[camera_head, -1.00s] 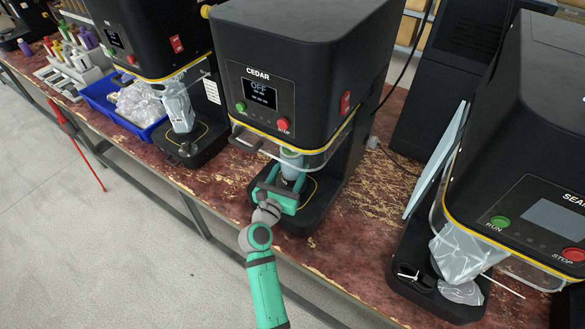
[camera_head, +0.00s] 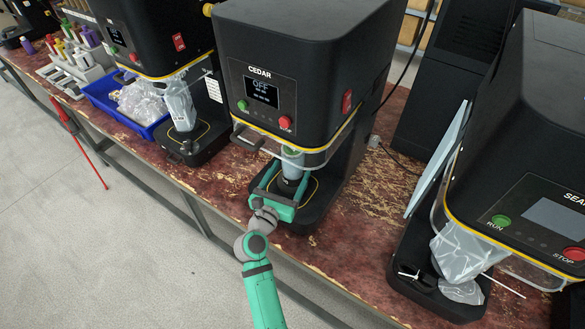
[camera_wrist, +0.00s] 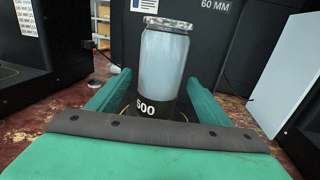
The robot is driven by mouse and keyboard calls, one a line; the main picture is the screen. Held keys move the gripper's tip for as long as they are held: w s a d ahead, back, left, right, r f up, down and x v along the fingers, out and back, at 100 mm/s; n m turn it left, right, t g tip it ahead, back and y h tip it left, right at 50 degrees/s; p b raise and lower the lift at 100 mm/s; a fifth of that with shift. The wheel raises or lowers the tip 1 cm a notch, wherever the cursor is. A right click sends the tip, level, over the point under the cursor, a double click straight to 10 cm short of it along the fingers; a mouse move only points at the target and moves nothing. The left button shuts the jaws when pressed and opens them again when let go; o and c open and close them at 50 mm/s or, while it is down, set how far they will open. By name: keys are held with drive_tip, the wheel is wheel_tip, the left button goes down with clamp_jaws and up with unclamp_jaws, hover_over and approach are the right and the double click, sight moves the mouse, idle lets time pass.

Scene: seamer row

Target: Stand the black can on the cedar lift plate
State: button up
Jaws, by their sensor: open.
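A pale grey-blue can with a silver rim and a black lower band marked "500" (camera_wrist: 160,70) stands upright between my fingers in the wrist view. It also shows in the head view (camera_head: 292,163), under the CEDAR machine's head. My green gripper (camera_head: 279,186) is open around the can, one finger on each side, with gaps visible in the wrist view (camera_wrist: 153,92). The CEDAR seamer (camera_head: 300,60) reads OFF. Its black base with a yellow ring (camera_head: 310,196) lies under the can. The can's bottom edge and the lift plate beneath are hidden by my gripper.
A clear guard edge (camera_head: 310,158) hangs close around the can's top. Another seamer (camera_head: 165,40) stands at left beside a blue bin (camera_head: 120,105) of bags. A third seamer (camera_head: 530,150) stands at right. Bare worn bench top (camera_head: 375,185) lies between.

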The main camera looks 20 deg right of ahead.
drive_tip(key=s+a+r+n+t+y, duration=0.1)
drive_tip(key=s+a+n+t+y, duration=0.3)
drive_tip(key=s+n, duration=0.75)
drive_tip(key=s+a+r+n+t+h, duration=0.15)
drive_tip(key=s+a+n, duration=0.35)
drive_tip(key=s+n, duration=0.65)
drive_tip(key=s+a+f+n+g+y, duration=0.1)
drive_tip(key=s+a+f+n+y, duration=0.1)
drive_tip(key=s+n, duration=0.4)
drive_tip(key=s+a+f+n+g+y, duration=0.1)
drive_tip(key=s+a+f+n+y, duration=0.1)
drive_tip(key=s+n, duration=0.5)
drive_tip(key=s+a+f+n+g+y, duration=0.2)
drive_tip(key=s+a+n+y, duration=0.2)
drive_tip(key=s+n, duration=0.3)
drive_tip(key=shift+a+f+n+y, duration=0.25)
drive_tip(key=shift+a+n+y, duration=0.1)
drive_tip(key=shift+n+y, duration=0.3)
